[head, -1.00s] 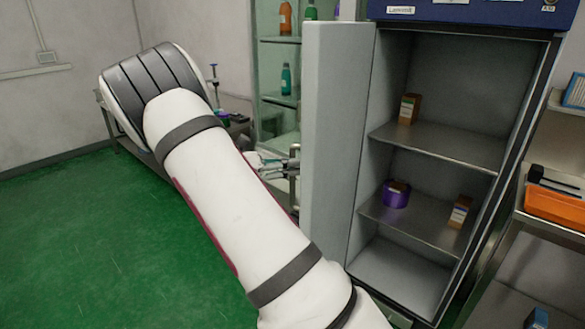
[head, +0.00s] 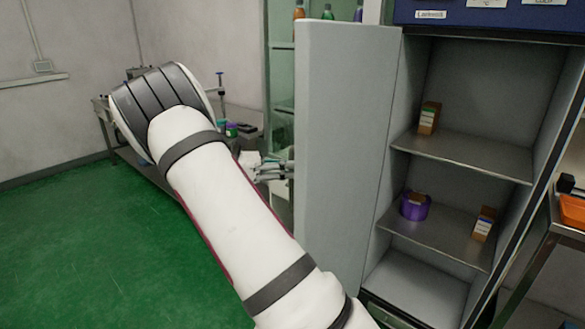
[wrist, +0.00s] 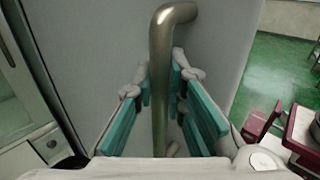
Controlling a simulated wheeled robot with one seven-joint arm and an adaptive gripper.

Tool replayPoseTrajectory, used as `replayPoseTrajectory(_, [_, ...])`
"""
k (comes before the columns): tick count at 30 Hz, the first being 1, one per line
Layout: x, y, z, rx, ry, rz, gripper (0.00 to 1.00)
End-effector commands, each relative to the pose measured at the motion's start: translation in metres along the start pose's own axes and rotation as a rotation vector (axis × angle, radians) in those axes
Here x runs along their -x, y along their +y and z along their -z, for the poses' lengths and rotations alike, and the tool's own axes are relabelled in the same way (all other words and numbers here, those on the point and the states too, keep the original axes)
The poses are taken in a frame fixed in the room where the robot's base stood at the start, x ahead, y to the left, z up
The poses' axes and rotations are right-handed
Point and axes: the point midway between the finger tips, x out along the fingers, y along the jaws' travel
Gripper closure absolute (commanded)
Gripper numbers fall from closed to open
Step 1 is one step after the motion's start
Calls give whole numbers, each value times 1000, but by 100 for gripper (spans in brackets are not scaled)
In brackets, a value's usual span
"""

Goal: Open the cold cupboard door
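The cold cupboard (head: 470,90) stands open at the right of the head view. Its grey door (head: 345,150) is swung out to the left, and the shelves inside show. In the wrist view the door's outer face (wrist: 90,50) fills the middle, with a bent metal bar handle (wrist: 160,75) on it. My gripper (wrist: 160,88) has its teal-padded fingers on either side of the bar. Gaps show between pads and bar, so it looks open around the handle. In the head view my gripper (head: 272,172) is partly hidden behind the door's edge.
Inside are a purple roll (head: 415,206) and small boxes (head: 429,118) on shelves. A glass-fronted cabinet (head: 281,80) stands behind the door. A bench (head: 120,150) is at the back left, and a cart with an orange tray (head: 573,212) at the right. Green floor at left is clear.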

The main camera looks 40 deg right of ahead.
Motion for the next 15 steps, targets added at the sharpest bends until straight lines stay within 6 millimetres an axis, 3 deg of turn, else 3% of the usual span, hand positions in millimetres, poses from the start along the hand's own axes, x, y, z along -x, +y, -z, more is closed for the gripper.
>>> replayPoseTrajectory(1, [4, -3, 1, 5, 3, 0, 81])
replayPoseTrajectory(3, [3, -2, 1, 4, 2, 0, 67])
replayPoseTrajectory(15, [6, 0, 0, 1, 1, -2, 67])
